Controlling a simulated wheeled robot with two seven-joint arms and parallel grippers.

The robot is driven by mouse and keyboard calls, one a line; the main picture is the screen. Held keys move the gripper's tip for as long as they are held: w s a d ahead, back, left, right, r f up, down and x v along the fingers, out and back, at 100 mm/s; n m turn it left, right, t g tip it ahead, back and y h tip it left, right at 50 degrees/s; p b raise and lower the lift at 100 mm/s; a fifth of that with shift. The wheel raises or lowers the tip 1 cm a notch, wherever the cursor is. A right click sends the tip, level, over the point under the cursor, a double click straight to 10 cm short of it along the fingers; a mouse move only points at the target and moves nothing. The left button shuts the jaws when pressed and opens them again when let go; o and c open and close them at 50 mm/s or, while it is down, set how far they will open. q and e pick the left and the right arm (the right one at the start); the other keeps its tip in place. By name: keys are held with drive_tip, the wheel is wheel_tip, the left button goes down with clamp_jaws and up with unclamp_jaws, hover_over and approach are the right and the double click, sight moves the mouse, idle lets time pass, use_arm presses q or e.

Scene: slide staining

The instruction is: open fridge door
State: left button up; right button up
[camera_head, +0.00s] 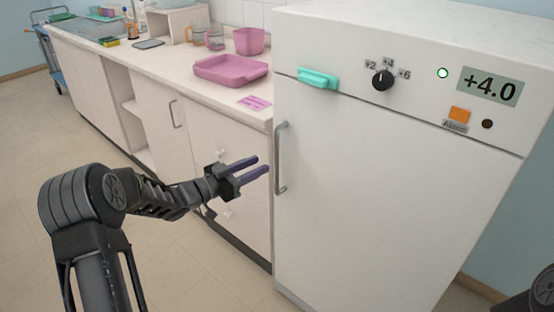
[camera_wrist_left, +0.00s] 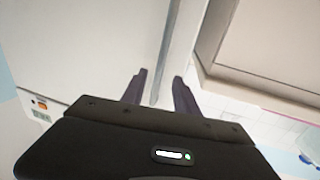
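The white fridge (camera_head: 400,180) stands at the right in the head view, its door (camera_head: 380,200) shut. A grey vertical bar handle (camera_head: 280,158) is on the door's left edge. My left gripper (camera_head: 263,164) is just left of the handle, fingers pointing toward it. The fingers are apart with no object visibly held. In the left wrist view, the open gripper (camera_wrist_left: 161,88) faces pale fridge and cabinet surfaces; I cannot clearly tell the handle from the fridge edge there. My right gripper is out of view.
A counter (camera_head: 150,70) runs left of the fridge with a pink tray (camera_head: 230,70), a pink bin (camera_head: 250,41) and glass beakers. Drawers with handles are close behind my left gripper. The fridge panel has a teal block (camera_head: 318,79) and a dial (camera_head: 382,79).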

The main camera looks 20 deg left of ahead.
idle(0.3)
use_arm(q)
drive_tip(key=x, duration=0.8)
drive_tip(key=shift+c, duration=0.3)
clamp_jaws()
drive_tip(key=shift+s, duration=0.1)
idle(1.0)
